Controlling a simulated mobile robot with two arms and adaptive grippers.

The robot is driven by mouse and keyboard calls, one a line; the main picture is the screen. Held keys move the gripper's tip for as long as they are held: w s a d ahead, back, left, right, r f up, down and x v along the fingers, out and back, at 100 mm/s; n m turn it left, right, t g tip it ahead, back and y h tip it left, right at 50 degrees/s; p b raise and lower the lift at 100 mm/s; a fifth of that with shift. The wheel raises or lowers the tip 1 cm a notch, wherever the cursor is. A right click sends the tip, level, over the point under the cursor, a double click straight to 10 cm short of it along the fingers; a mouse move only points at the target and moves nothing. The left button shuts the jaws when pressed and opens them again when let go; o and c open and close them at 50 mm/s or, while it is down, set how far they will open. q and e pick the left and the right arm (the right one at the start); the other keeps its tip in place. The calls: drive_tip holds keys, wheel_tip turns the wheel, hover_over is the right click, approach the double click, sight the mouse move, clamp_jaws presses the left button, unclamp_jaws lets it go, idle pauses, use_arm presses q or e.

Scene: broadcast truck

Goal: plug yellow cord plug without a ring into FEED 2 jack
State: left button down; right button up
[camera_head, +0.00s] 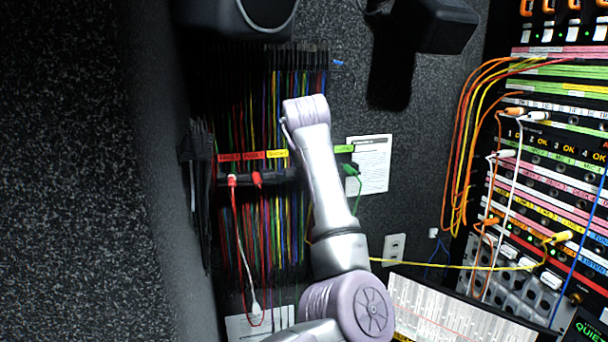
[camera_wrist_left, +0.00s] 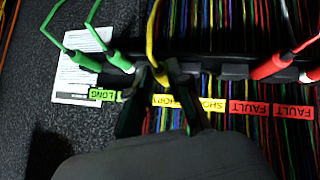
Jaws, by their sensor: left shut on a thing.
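In the left wrist view my left gripper (camera_wrist_left: 158,78) is shut on a yellow plug (camera_wrist_left: 158,72) at the dark cord rack, above the yellow SHORT labels (camera_wrist_left: 176,101). Its yellow cord (camera_wrist_left: 151,40) runs up out of that view. The fingers hide much of the plug, and I see no ring on it. In the head view my left arm covers the gripper and this plug. A yellow cord (camera_head: 460,266) runs from behind the arm to the jack panel at right, where a yellow plug (camera_head: 560,238) shows. I cannot read which jack is FEED 2. My right gripper is not in view.
Green plugs (camera_wrist_left: 122,63) and red plugs (camera_wrist_left: 272,67) sit in the rack on either side of the gripper. The jack panel (camera_head: 555,165) at right has several orange and white cords hanging across it. Dark equipment (camera_head: 432,20) overhangs at the top.

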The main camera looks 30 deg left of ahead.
use_arm(q)
drive_tip(key=shift+r, duration=0.4)
drive_tip(key=shift+s+d, duration=0.1)
drive_tip(key=shift+s+d+b, duration=0.35)
drive_tip(key=shift+s+d, duration=0.55)
drive_tip(key=shift+d, duration=0.2)
